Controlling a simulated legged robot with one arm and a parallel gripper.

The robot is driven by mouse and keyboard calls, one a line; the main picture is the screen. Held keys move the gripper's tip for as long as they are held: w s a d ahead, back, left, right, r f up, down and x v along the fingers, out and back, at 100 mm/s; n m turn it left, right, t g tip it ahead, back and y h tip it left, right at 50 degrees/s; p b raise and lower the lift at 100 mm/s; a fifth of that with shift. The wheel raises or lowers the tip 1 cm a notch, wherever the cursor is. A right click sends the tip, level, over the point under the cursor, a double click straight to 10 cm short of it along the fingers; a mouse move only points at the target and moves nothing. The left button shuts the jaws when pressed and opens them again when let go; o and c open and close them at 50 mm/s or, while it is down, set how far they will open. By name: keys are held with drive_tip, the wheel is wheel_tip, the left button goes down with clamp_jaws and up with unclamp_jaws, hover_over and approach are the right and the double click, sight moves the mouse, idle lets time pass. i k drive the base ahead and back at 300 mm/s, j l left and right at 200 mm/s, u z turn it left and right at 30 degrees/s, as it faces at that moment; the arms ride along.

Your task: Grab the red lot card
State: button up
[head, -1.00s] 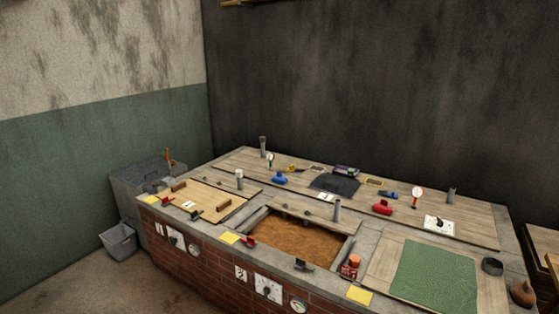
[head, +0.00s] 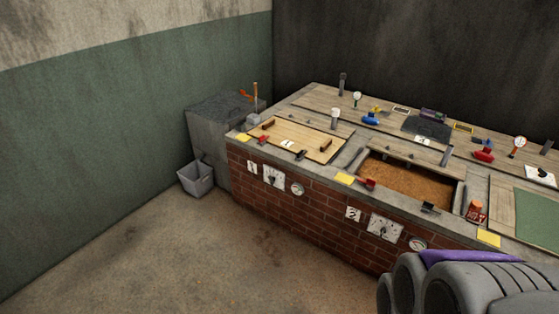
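A small red piece with pale markings (head: 476,213) stands on the bench's front rim, right of the grain-filled opening, with an orange-red block (head: 476,204) at its top. It may be the red lot card; it is too small to be sure. Other small red items sit on the rim left of the opening (head: 370,184) and by the left wooden lid (head: 263,139). A larger red item (head: 483,154) lies on the back boards. A grey rounded part of my own body with a purple strip fills the lower right corner. My gripper's fingers do not show.
The brick bench (head: 310,213) carries dials and numbered plates on its front. Yellow cards (head: 344,179) lie along its rim. A green cloth (head: 538,213) is at the right. A grey bin (head: 196,178) stands beside a grey block (head: 214,130). The floor at left and front is clear.

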sight(473, 218)
drive_tip(key=j, duration=0.7)
drive_tip(key=z, duration=1.45)
drive_tip(key=i+u, duration=0.2)
drive_tip(key=i, duration=0.8)
drive_tip(key=i+l+u, duration=0.2)
drive_tip(key=i, duration=0.8)
drive_tip(key=j, duration=0.1)
